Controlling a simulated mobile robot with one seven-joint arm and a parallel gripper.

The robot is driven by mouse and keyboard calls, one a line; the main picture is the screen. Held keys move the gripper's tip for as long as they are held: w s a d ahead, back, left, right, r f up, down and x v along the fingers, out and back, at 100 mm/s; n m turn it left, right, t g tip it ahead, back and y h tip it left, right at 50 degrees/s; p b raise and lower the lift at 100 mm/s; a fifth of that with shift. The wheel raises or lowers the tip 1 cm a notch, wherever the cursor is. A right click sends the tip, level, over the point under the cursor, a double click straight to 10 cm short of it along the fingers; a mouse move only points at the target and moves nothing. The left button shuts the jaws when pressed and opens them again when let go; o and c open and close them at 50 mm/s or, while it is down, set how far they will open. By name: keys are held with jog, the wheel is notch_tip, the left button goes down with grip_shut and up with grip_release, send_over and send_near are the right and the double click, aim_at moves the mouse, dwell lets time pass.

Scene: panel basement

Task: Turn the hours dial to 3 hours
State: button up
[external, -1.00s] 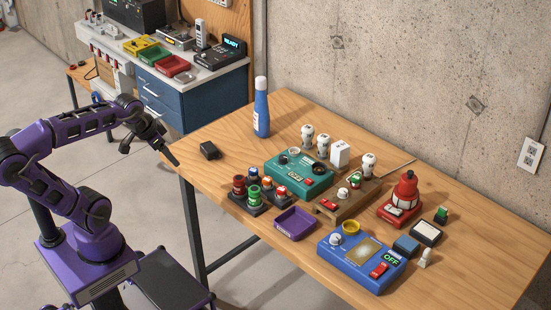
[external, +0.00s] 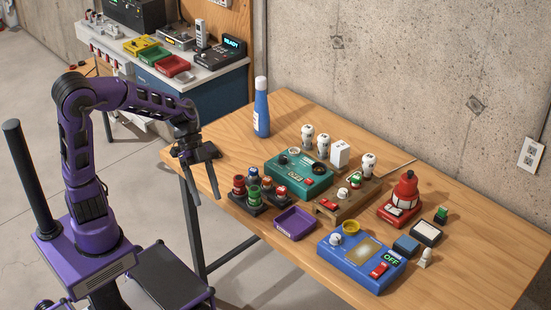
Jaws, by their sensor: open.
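Two control boxes with knobs lie on the wooden table. The green box (external: 273,172) has a dark knob (external: 283,159), a dark round part (external: 319,168) and a red switch. The lettering is too small to tell which knob is the hours dial or where it points. My gripper (external: 207,200) is open and empty, fingers down, at the table's left edge, well left of both boxes.
Dark-based coloured pots (external: 253,194) and a purple tray (external: 294,224) lie between my gripper and the blue box. A blue bottle (external: 261,113) stands behind. A wooden board (external: 327,212) and red device (external: 404,192) stand right of the green box. The front-left tabletop is fairly clear.

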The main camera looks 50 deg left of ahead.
jog(key=s+r+m+g+h, duration=0.1)
jog(key=s+m+g, duration=0.2)
jog(key=s+m, duration=0.15)
jog(key=n+t+y+b, duration=0.3)
jog(key=n+t, duration=0.9)
jog(key=n, duration=0.1)
send_near(343, 191)
jog(key=x, duration=0.8)
jog(key=shift+w+f, duration=0.2)
jog(key=shift+w, duration=0.05)
grip_shut()
